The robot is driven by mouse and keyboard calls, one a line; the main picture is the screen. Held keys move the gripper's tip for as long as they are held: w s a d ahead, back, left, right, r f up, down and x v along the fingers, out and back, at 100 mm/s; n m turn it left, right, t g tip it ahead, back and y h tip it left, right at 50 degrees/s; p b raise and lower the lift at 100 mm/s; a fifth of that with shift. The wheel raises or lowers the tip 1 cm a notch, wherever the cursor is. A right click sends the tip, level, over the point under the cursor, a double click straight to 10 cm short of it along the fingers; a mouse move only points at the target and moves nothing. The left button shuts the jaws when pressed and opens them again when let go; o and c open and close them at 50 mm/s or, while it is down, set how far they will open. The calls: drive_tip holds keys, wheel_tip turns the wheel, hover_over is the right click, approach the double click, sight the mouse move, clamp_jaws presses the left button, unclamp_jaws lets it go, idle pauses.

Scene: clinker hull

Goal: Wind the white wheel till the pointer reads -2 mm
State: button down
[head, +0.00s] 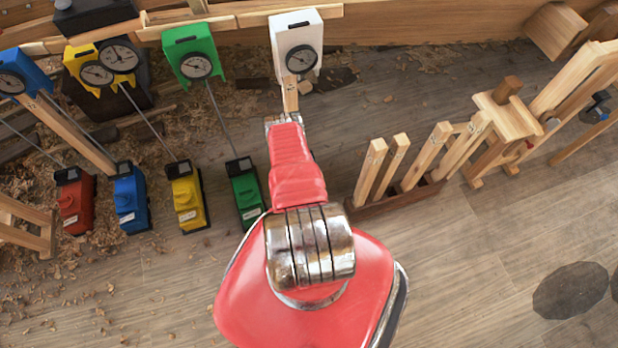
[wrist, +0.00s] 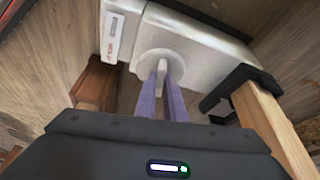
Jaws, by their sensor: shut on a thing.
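The white wheel (wrist: 160,68) shows in the wrist view, a round disc with a raised bar on the front of a white housing (wrist: 205,50). The purple fingers of my gripper (wrist: 166,88) lie either side of the bar and are shut on it. In the head view my red arm hides the wheel, housing and gripper. A white gauge box (head: 297,35) with a dark dial (head: 301,60) stands beyond the arm at the top. Its pointer is too small to read.
Red (head: 75,200), blue (head: 131,198), yellow (head: 187,198) and green (head: 246,192) units stand left of my arm, with rods running towards other gauges. A wooden rack (head: 395,200) stands close on the right. A wooden post (wrist: 262,120) is beside the housing.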

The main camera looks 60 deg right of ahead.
drive_tip(key=shift+d+r+m, duration=0.1)
drive_tip(key=shift+d+m, duration=0.15)
drive_tip(key=shift+m, duration=0.45)
drive_tip(key=shift+m+g, duration=0.4)
drive_tip(key=c, duration=1.8)
unclamp_jaws()
drive_tip(key=shift+a, duration=0.1)
drive_tip(key=shift+c, duration=0.2)
drive_tip(key=v, duration=1.3)
drive_tip(key=shift+r, duration=0.35)
drive_tip(key=shift+w, duration=0.1)
